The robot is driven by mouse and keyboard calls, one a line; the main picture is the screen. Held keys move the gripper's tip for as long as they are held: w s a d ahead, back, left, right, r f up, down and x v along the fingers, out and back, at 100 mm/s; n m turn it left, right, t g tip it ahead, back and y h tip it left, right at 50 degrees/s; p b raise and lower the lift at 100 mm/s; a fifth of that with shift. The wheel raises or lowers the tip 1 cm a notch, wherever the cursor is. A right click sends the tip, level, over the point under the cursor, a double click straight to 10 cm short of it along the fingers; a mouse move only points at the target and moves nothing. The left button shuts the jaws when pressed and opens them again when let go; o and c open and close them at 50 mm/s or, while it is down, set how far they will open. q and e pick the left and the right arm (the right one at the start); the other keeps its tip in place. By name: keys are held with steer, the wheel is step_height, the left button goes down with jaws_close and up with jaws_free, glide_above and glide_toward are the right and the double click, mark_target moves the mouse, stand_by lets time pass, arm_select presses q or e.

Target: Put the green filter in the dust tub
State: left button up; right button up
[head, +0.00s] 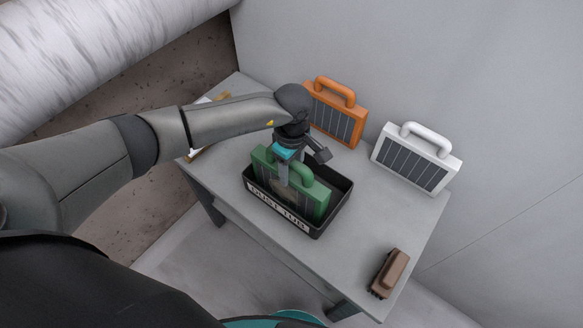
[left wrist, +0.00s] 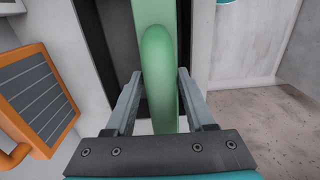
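The green filter (head: 318,192) stands upright in the black dust tub (head: 334,210), its lower part hidden by the tub's labelled front wall. Its handle also shows in the left wrist view (left wrist: 160,75). My left gripper (head: 290,178) is at the filter's handle, over the tub. In the left wrist view its fingers (left wrist: 160,92) are spread on either side of the handle, with a gap visible beside it. I cannot see whether the filter's bottom touches the tub floor. My right gripper is not in view.
An orange filter (head: 336,122) and a white filter (head: 412,168) stand along the wall at the back of the grey slab (head: 345,262). A brown brush (head: 390,272) lies near the right front corner. A partly hidden white and tan item (head: 200,152) lies behind my arm.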

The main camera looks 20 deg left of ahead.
arm_select(q)
steer(key=o, duration=0.3)
steer(key=shift+o, duration=0.2)
steer(key=shift+r, duration=0.1)
step_height(320, 180, up, 12)
steer(key=shift+w+f+b, duration=0.15)
steer(key=shift+b, duration=0.15)
steer(key=shift+r, duration=0.25)
steer(key=shift+d, duration=0.1)
